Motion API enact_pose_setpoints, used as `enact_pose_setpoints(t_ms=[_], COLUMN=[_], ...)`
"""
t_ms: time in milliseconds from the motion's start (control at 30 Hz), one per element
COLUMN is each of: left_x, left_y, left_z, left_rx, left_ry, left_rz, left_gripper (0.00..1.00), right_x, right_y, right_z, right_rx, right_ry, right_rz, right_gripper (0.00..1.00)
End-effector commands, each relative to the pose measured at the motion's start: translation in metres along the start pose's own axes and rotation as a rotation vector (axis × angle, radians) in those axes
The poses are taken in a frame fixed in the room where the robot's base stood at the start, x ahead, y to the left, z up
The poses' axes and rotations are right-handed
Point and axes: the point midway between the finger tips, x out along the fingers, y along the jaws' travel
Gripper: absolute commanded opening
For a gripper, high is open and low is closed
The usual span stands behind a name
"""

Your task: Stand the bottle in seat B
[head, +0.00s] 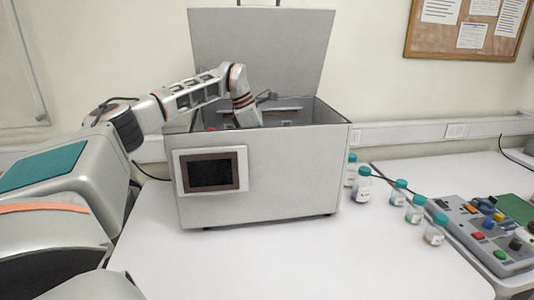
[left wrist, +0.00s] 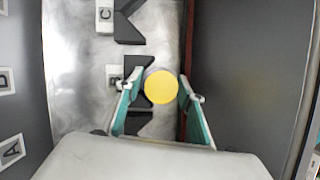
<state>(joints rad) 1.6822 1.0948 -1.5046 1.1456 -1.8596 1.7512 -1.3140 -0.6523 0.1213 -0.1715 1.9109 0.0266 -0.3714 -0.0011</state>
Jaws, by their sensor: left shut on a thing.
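In the left wrist view a bottle shows from above as a round yellow top (left wrist: 161,86). It sits between the fingers of my left gripper (left wrist: 159,90), which is shut on it. The bottle's body and base are hidden under the top, so I cannot tell whether it touches the floor of the box. Below it is a metal plate (left wrist: 75,70) with dark angular blocks. A partly covered label (left wrist: 113,72) lies just left of the bottle; its letter is not readable. In the head view my left arm reaches over the open grey box, and its gripper is hidden inside.
Labels C (left wrist: 105,14), D (left wrist: 4,80) and A (left wrist: 12,150) mark other places. The grey box (head: 270,180) has its lid (head: 262,50) raised and a dark screen in front. Several teal-capped bottles (head: 362,188) and a control panel (head: 490,240) stand to the right.

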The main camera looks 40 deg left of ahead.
Motion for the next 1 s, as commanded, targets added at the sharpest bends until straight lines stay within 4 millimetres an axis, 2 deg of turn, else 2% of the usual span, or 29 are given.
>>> enact_pose_setpoints(t_ms=[67, 100, 167, 467, 600, 767, 1000], left_x=[0.001, 0.002, 0.002, 0.001, -0.006, -0.031, -0.081], left_y=[0.000, 0.000, 0.000, 0.000, 0.001, 0.001, 0.001], left_z=[0.000, -0.001, -0.001, -0.001, 0.001, 0.001, 0.001], left_rx=[0.000, 0.000, 0.000, 0.000, 0.001, 0.000, 0.000], left_ry=[0.000, 0.000, 0.000, 0.000, -0.001, -0.003, -0.002], left_rz=[0.000, 0.000, 0.000, 0.000, 0.002, 0.004, 0.004], left_gripper=[0.12, 0.43, 0.55, 0.55, 0.55, 0.55, 0.55], right_x=[0.000, 0.000, 0.000, -0.001, 0.000, 0.000, 0.000], right_y=[0.002, 0.002, 0.003, 0.002, 0.000, -0.003, -0.005], right_z=[0.001, 0.001, 0.002, 0.003, 0.003, 0.002, 0.001], right_rx=[-0.004, -0.005, -0.006, -0.003, 0.000, 0.005, 0.008], right_ry=[-0.002, -0.002, -0.002, -0.004, -0.004, -0.003, -0.001], right_rz=[0.001, 0.002, 0.002, 0.001, 0.000, -0.003, -0.005], right_gripper=[0.40, 0.40, 0.40, 0.40, 0.40, 0.40, 0.40])
